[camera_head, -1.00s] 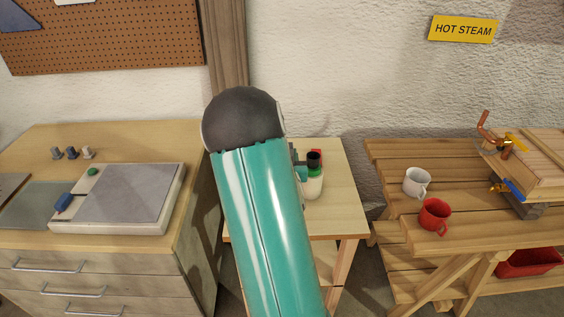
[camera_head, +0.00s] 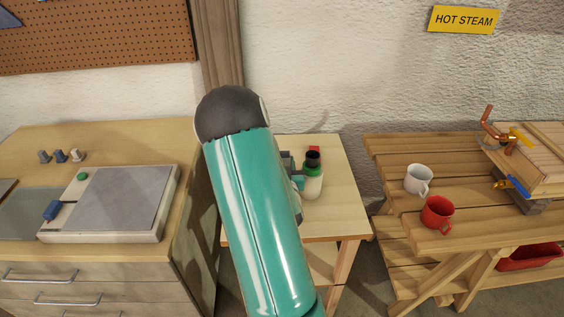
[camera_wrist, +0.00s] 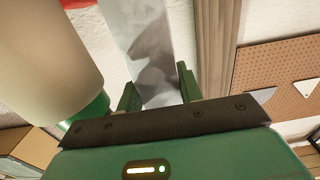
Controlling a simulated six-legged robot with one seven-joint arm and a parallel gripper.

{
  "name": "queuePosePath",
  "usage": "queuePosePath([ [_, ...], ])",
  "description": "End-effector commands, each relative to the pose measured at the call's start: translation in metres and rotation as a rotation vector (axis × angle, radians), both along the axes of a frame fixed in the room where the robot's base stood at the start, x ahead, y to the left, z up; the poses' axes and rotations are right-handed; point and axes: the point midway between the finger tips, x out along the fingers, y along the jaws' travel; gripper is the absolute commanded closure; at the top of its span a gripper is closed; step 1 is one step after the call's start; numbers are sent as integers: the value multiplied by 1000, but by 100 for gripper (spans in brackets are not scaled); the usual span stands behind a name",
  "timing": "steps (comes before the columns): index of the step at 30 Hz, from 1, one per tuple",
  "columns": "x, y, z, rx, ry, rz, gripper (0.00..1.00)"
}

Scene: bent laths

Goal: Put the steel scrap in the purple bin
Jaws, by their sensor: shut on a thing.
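The steel scrap (camera_wrist: 147,40) is a flat, shiny grey strip in the wrist view. It stands up between the two green fingers of my gripper (camera_wrist: 158,90), which is shut on it. In the head view the scrap is hidden behind my teal arm, and only a little of my gripper shows beside a bottle. The purple bin is not in view in either camera.
A bottle (camera_head: 313,185) with a dark cap and green band stands on the small wooden table (camera_head: 335,215), close to my gripper. A drawer bench (camera_head: 120,150) is on the left. A slatted bench (camera_head: 385,150) on the right holds a white mug (camera_head: 417,180) and a red mug (camera_head: 436,212).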

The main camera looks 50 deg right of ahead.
Motion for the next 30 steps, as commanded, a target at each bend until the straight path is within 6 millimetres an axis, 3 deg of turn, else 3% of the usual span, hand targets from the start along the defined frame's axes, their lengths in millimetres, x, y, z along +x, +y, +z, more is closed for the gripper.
queuePosePath([
  [13,-4,2,-6,-1,0,-2,97],
  [14,-4,2,-6,-1,1,-1,58],
  [16,-4,2,-6,-1,1,-1,44],
  [30,-1,1,-3,-1,0,-1,42],
])
